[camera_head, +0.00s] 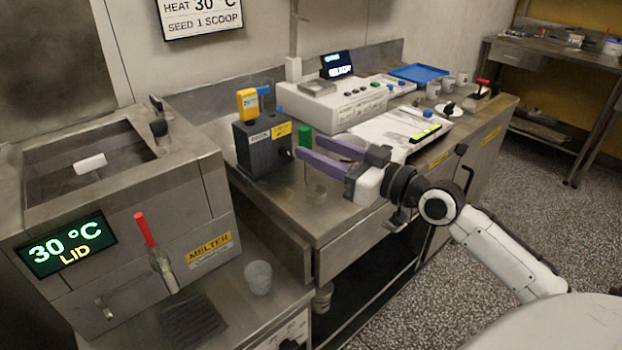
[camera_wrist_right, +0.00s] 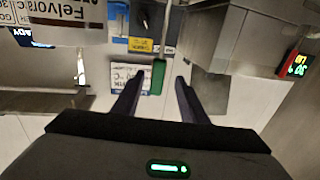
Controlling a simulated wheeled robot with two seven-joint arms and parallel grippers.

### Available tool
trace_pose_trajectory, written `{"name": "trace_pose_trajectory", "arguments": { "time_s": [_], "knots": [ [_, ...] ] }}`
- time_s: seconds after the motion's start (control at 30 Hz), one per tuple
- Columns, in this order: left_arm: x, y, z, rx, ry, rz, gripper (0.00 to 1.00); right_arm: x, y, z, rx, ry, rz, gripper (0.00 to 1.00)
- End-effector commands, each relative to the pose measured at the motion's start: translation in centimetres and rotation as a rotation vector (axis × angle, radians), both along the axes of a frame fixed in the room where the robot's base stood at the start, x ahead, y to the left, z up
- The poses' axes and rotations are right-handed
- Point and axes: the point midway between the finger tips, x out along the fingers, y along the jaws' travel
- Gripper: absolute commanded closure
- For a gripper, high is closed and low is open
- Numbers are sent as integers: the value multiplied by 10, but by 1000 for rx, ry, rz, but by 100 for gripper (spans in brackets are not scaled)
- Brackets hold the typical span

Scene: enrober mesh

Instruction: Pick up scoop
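A green upright handle (camera_head: 305,136), which looks like the scoop's, stands beside the dark grey box on the steel counter. In the right wrist view the green handle (camera_wrist_right: 158,77) shows between the fingertips, with a thin grey stem running from it. The scoop's bowl is not clear to me. My right gripper (camera_head: 305,156) reaches in from the right with its purple fingers apart, tips close to the handle. In the wrist view this gripper (camera_wrist_right: 160,79) is open, and I see no finger closed on the handle. My left gripper is not in view.
A dark grey box (camera_head: 262,150) with a yellow-topped item stands left of the fingers. The melter (camera_head: 125,215), with a red-handled lever (camera_head: 145,230), is at left. A control console (camera_head: 335,105) is behind.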

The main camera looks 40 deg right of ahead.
Motion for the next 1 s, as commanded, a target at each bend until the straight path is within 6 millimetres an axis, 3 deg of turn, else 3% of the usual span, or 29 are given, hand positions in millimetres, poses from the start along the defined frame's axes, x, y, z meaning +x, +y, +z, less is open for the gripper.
{"name": "trace_pose_trajectory", "arguments": {
  "time_s": [0.27,0.63,0.97,1.0],
  "knots": [
    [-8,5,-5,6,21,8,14,19,5,0,1,2,0,61],
    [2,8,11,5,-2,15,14,63,12,4,2,1,0,61],
    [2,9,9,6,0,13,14,69,13,2,0,4,0,61],
    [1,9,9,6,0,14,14,69,13,2,0,4,0,68]
  ]
}}
